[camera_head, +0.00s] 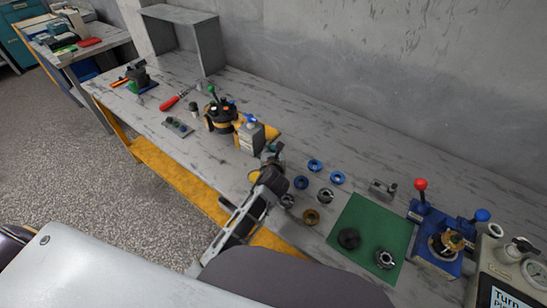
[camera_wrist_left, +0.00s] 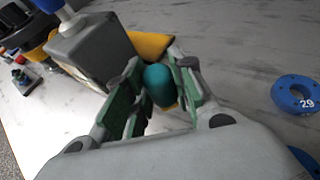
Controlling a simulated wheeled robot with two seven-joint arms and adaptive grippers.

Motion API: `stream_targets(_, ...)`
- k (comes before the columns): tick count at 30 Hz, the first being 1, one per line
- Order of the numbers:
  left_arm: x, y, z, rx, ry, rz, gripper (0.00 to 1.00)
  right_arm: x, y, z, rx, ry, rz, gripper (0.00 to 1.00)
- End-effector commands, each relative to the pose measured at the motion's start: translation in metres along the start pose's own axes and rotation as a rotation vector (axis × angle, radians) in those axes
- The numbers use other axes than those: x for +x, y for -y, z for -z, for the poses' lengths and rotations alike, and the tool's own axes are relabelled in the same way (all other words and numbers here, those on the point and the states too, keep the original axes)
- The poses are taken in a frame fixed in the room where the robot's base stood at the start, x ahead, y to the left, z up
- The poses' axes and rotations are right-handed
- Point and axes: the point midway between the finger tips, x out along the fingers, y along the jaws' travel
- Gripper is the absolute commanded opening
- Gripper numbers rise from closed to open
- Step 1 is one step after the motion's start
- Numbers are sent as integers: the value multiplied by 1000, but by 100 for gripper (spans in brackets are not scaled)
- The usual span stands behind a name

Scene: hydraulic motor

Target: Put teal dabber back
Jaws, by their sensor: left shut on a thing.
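The teal dabber (camera_wrist_left: 159,84) is a rounded teal piece between the green-padded fingers of my left gripper (camera_wrist_left: 160,78) in the left wrist view. The fingers are shut on it, and its lower part is partly hidden. In the head view my left gripper (camera_head: 271,154) is over the workbench, just right of a grey container with a blue top (camera_head: 250,136). The dabber is too small and covered to make out clearly there. The same grey container (camera_wrist_left: 94,52) stands close to the left finger in the wrist view. My right gripper is not in view.
A black round holder (camera_head: 220,117) with several tools stands left of the container. A yellow cloth-like piece (camera_head: 271,133) lies behind it. Blue rings (camera_head: 315,165), a green mat (camera_head: 365,224) and a blue lever fixture (camera_head: 435,252) are to the right. The bench's back strip is clear.

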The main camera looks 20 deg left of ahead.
Motion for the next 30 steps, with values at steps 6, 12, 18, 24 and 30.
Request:
stream_targets(6, 4, 0, 11, 0, -3, 0, 5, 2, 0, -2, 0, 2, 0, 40)
stream_targets(12, 12, 0, 31, 0, -2, 0, 5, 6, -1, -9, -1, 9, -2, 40)
stream_targets(18, 14, 0, 35, 0, 0, 1, 5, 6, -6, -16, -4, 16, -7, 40)
stream_targets(24, 14, 0, 35, 1, 0, 1, 5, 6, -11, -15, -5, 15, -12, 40)
stream_targets(30, 15, 0, 37, 1, 0, 1, 30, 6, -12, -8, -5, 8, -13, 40)
